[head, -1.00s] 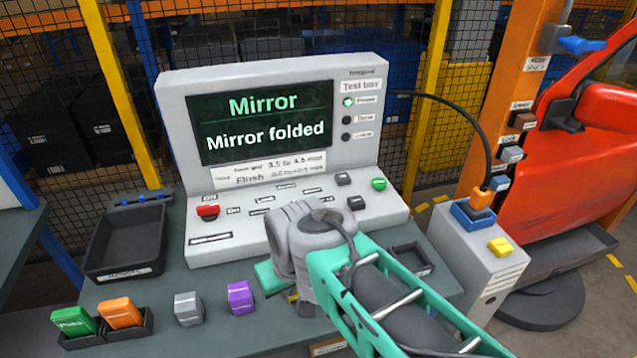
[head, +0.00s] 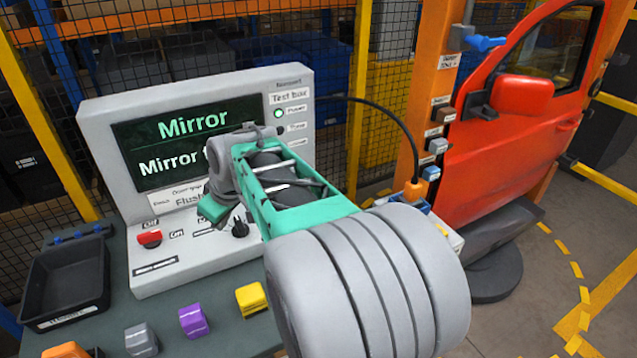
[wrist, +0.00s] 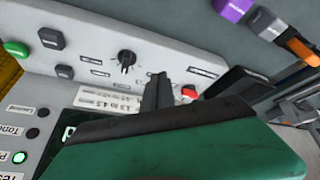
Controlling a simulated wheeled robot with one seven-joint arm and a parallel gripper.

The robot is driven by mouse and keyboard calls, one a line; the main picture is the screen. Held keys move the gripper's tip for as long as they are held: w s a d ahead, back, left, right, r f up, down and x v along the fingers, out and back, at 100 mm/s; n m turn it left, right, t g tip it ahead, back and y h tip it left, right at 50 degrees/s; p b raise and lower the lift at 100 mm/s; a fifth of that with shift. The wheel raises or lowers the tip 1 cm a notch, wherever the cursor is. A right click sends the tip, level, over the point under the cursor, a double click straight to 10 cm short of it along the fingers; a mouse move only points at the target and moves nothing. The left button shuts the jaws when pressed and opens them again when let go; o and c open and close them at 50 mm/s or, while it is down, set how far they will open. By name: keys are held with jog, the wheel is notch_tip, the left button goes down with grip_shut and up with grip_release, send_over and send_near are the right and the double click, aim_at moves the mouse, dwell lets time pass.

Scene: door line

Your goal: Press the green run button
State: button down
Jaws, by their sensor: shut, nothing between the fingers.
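The green button (wrist: 16,48) sits at the left edge of the wrist view, on the sloped light-grey panel (wrist: 85,22) of the test box. In the head view my arm hides it. My gripper (wrist: 158,90) has its dark fingers together and empty, over the panel between the black dial (wrist: 127,58) and the red switch (wrist: 189,91). The green button lies well to the left of the fingers in that view. In the head view the gripper's green body (head: 212,208) is in front of the screen, and its fingertips are not clear.
The screen (head: 165,150) reads "Mirror" and is partly covered by my arm. A black tray (head: 66,283) and purple (head: 193,320) and yellow (head: 251,299) blocks lie on the bench. A red car door (head: 510,140) stands at the right.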

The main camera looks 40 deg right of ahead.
jog(key=w+d+r+n+t+p, duration=0.1)
jog(key=w+d, duration=0.5)
jog(key=d, duration=0.6)
jog(key=d+f+n+t+p, duration=0.1)
jog(key=d, duration=1.1)
jog(key=s+d+f+n+t+h+p, duration=0.1)
jog(key=d+n+t, duration=0.1)
jog(key=d, duration=1)
jog(key=shift+d+n, duration=0.3)
jog(key=shift+d, duration=0.1)
jog(key=shift+f, duration=0.1)
notch_tip(320, 180, down, 8)
jog(key=b, duration=0.3)
jog(key=shift+f+b, duration=0.3)
jog(key=shift+b, duration=0.1)
jog(key=shift+f+b, duration=0.45)
jog(key=shift+b, duration=0.3)
